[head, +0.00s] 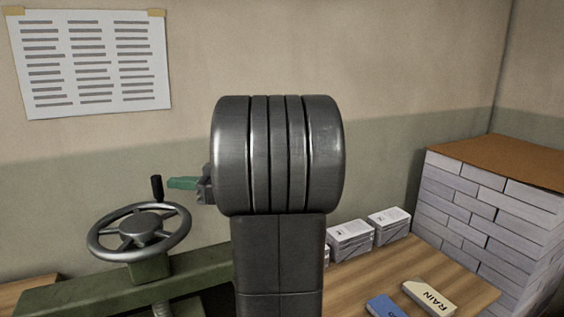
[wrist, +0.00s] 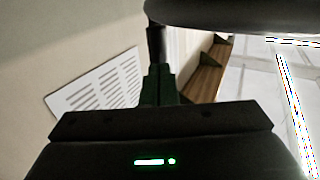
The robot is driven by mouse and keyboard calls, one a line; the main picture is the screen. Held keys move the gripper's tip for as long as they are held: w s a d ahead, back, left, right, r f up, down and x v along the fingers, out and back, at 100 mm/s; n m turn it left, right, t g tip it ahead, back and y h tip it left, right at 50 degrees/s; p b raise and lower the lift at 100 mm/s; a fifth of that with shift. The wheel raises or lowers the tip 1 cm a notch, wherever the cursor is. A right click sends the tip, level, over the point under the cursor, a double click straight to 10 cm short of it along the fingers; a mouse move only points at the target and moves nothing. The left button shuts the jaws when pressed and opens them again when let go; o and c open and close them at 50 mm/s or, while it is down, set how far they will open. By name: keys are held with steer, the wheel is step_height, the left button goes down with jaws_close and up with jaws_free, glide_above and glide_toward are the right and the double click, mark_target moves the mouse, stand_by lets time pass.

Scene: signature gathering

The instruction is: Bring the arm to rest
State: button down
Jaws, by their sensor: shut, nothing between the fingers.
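My gripper (head: 173,183) shows in the head view as green fingers pointing left, partly hidden behind my own arm. Its fingers look closed and hold nothing. The tips are just right of the upright black handle (head: 157,188) on the rim of a grey handwheel (head: 139,231). In the wrist view my closed green fingers (wrist: 157,70) point at the same dark handle (wrist: 154,44), which lines up just beyond the tips. I cannot tell whether they touch. My large dark arm joint and link fill the middle of the head view.
The wheel stands on a green press frame (head: 80,293). A wooden table (head: 455,280) holds wrapped paper stacks (head: 350,239), a blue block (head: 384,306) and a RAIN block (head: 430,298). A brick-like stack (head: 480,210) stands right. A printed sheet (head: 90,62) hangs on the wall.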

steer(key=s+d+b, duration=0.1)
steer(key=d+b, duration=0.3)
steer(key=d, duration=1)
steer(key=shift+s+d+t+b, duration=0.15)
steer(key=shift+t+b, duration=0.15)
